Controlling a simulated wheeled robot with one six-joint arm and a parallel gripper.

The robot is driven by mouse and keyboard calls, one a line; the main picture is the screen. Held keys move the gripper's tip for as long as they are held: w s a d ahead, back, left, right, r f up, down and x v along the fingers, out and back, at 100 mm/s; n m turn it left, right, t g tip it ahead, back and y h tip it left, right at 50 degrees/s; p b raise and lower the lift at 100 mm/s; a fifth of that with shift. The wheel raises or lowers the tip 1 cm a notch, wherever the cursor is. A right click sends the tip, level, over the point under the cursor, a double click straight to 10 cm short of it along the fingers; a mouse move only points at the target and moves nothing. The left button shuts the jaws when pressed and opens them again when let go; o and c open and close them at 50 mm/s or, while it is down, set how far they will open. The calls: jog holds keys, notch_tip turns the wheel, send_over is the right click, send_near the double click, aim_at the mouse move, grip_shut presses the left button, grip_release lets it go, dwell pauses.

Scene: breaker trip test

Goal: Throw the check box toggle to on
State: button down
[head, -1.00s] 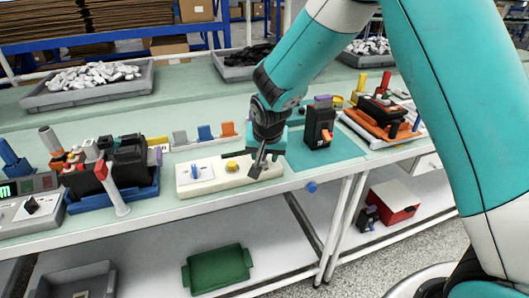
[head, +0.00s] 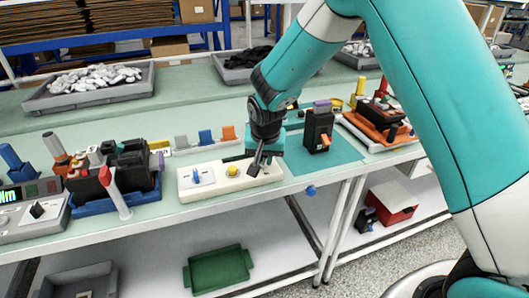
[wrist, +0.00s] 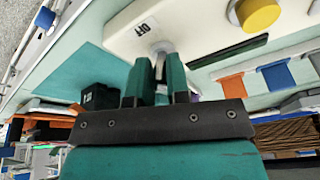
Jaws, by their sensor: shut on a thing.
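The check box (head: 215,187) is a long white box near the front edge of the bench. It carries a blue knob (head: 197,176) at its left and a yellow button (head: 233,171) in the middle. My gripper (head: 257,171) is over its right end and hides the toggle in the head view. In the wrist view, my gripper (wrist: 158,75) is shut on the pale toggle (wrist: 162,48), which stands beside a label reading OFF. The toggle's tip is hidden between the fingers. The yellow button (wrist: 257,13) also shows there.
A black breaker (head: 318,129) with an orange lever stands to the right on a teal mat (head: 345,152). Grey, blue and orange pieces sit in a rack (head: 182,149) behind the box. A blue tray (head: 90,210) of black parts is to the left.

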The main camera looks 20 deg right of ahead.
jog(key=g+p, duration=0.1)
jog(key=w+g+p, duration=0.1)
jog(key=p, duration=0.1)
jog(key=shift+r+g, duration=0.4)
jog(key=shift+w+f+g+p, duration=0.1)
jog(key=shift+w+g+p, duration=0.2)
jog(key=shift+g+p, duration=0.55)
jog(key=shift+w+f+g+p, duration=0.15)
jog(key=shift+w+g+p, duration=0.05)
jog(key=shift+g, duration=0.4)
jog(key=shift+w+f+g+p, duration=0.15)
jog(key=shift+g+p, duration=0.05)
jog(key=shift+g, duration=0.35)
jog(key=shift+w+f+g, duration=0.15)
jog(key=shift+w+g, duration=0.15)
jog(key=shift+g, duration=0.7)
jog(key=c, duration=1.1)
grip_release()
